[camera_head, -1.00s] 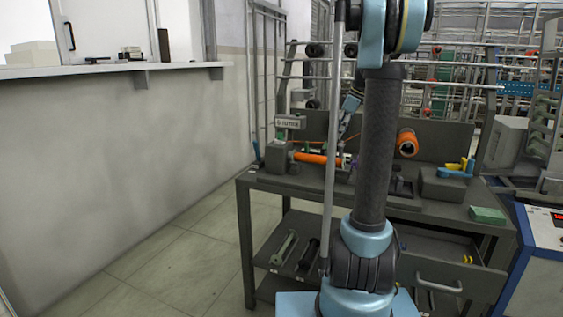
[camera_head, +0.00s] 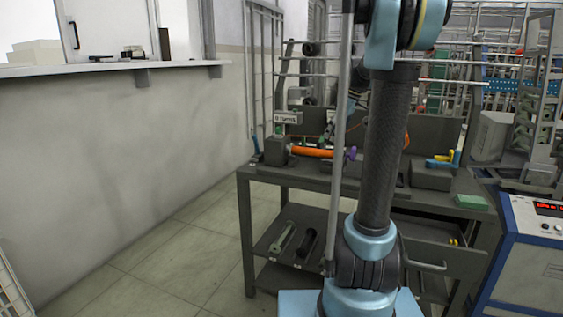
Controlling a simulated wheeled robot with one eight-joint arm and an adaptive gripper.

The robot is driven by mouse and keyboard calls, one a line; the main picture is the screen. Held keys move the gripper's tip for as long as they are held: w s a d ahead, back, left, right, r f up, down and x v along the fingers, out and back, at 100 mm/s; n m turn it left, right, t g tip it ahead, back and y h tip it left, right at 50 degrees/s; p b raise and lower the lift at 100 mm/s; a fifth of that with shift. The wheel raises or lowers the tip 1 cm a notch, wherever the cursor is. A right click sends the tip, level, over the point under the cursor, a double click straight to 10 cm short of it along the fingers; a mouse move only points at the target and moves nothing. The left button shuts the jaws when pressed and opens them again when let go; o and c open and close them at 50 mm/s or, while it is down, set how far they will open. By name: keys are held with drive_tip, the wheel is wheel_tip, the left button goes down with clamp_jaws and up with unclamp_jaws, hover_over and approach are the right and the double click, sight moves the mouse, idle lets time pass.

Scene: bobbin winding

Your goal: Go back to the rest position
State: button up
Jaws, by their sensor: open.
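My arm stands upright in front of the grey workbench (camera_head: 290,178). My gripper (camera_head: 326,134) is small and dark, partly hidden behind my arm, and appears above the winding machine on the bench. Its fingers look open, with nothing visible between them. An orange bobbin (camera_head: 312,152) lies horizontally in the winder (camera_head: 277,150), with a purple end piece (camera_head: 350,154) at its right. An orange thread runs near the gripper. I cannot tell whether the gripper touches the thread or winder.
A green block (camera_head: 471,202) and a grey box with yellow and blue parts (camera_head: 431,178) are on the bench's right. A blue-and-white console (camera_head: 532,245) stands at right. Metal racks fill the back. The floor (camera_head: 190,260) at left is clear, beside a wall.

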drive_tip(key=s+f+m+h, duration=0.1)
drive_tip(key=s+f+m, duration=0.3)
drive_tip(key=s+f, duration=0.3)
drive_tip(key=s+a+f+m+h, duration=0.1)
drive_tip(key=s+f+m, duration=0.3)
drive_tip(key=s, duration=1.2)
drive_tip(key=s+a+f+m+h, duration=0.1)
drive_tip(key=s+f+m, duration=0.2)
drive_tip(key=s+f, duration=0.7)
drive_tip(key=shift+s+a+m+t+h, duration=0.15)
drive_tip(key=shift+s+m+t+h, duration=0.2)
drive_tip(key=shift+s, duration=0.4)
